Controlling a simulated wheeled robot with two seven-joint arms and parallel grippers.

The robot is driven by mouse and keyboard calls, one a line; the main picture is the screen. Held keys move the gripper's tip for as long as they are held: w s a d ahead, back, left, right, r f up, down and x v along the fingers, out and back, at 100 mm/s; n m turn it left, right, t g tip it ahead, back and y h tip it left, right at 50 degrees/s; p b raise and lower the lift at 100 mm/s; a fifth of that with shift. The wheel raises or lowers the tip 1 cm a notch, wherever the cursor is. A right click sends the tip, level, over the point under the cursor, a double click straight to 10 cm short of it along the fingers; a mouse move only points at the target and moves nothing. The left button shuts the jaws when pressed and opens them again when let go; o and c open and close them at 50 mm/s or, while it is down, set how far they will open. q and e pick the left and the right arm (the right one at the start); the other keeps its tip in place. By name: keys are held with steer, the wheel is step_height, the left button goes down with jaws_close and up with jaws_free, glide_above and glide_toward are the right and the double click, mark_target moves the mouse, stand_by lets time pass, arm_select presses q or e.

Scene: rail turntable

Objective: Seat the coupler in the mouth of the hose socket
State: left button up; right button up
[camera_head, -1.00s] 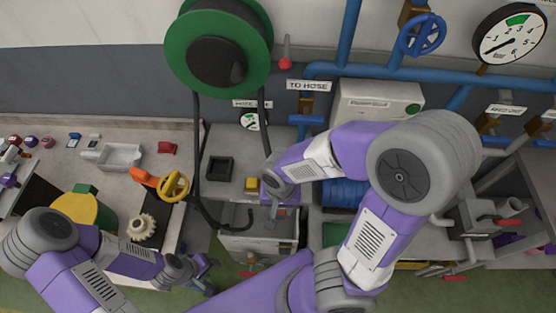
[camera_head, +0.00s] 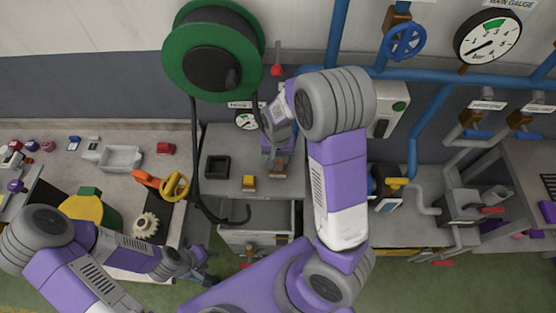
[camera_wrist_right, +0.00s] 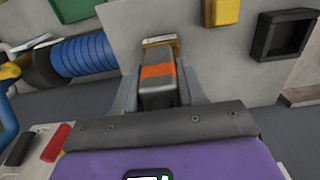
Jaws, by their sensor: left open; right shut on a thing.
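My right gripper (camera_wrist_right: 158,92) is shut on a grey piece with an orange band, which I take to be the coupler (camera_wrist_right: 157,72). In the head view the right gripper (camera_head: 279,160) is over the bench, right of a yellow block (camera_head: 249,183). A small tan piece (camera_wrist_right: 160,41) shows just beyond the held piece; I cannot tell whether they touch. I cannot make out the mouth of the hose socket for certain. A black hose hangs from the green reel (camera_head: 213,52). My left gripper (camera_head: 203,272) is open and empty at the lower left, away from the bench top.
A black square tray (camera_head: 217,167) stands on the bench, left of the yellow block. An open drawer (camera_head: 258,240) juts out below. A blue coil (camera_wrist_right: 80,55) lies left in the wrist view. Blue pipes and a grey vise-like fixture (camera_head: 462,207) are at the right.

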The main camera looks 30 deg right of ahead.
steer(key=shift+w+d+f, duration=0.25)
steer(key=shift+w+f, duration=0.1)
steer(key=shift+f, duration=0.7)
steer(key=shift+w+d+f, duration=0.2)
steer(key=shift+w+f, duration=0.2)
steer(key=shift+f, duration=0.65)
steer(key=shift+w+d+f, duration=0.25)
steer(key=shift+w+f, duration=0.1)
steer(key=shift+f, duration=0.7)
steer(key=shift+w+f, duration=0.1)
steer(key=shift+f, duration=0.25)
